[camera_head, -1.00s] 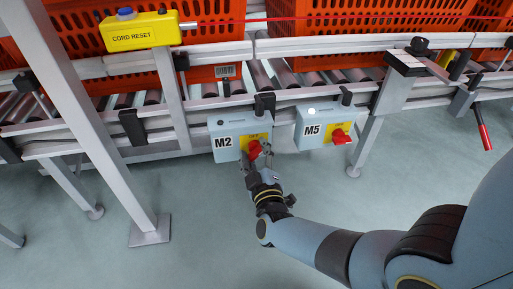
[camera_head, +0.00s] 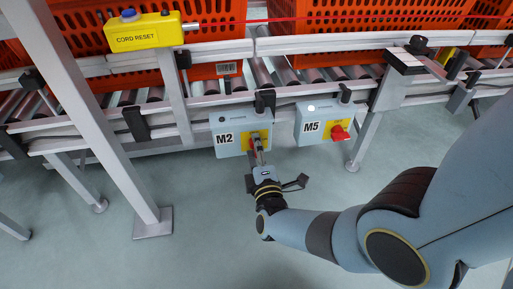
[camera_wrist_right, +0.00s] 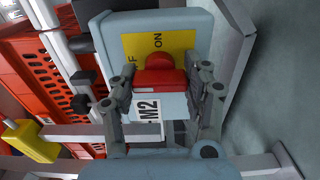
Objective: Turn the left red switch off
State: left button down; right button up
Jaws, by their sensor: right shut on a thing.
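The left switch box, marked M2 (camera_head: 226,139), is a pale blue box with a yellow plate, mounted on the conveyor rail. Its red switch (camera_wrist_right: 160,72) sits on the yellow ON/OFF plate in the right wrist view, with the handle lying between my fingers. My right gripper (camera_head: 258,150) is at the front of the M2 box; it also shows in the right wrist view (camera_wrist_right: 168,88). It is shut on the red switch, one finger on each side. In the head view the gripper mostly hides this switch. My left gripper is not in view.
A second box, marked M5 (camera_head: 312,128), with a red switch (camera_head: 339,133) and a lit white lamp, stands just right of M2. Orange totes (camera_head: 360,16) are on the roller conveyor behind. A yellow cord reset box (camera_head: 145,32) is at upper left. The floor in front is clear.

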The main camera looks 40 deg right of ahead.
jog(key=shift+n, duration=0.3)
jog(key=shift+f, duration=0.1)
jog(key=o, duration=1.2)
jog(key=shift+s+a, duration=0.1)
jog(key=v, duration=1.2)
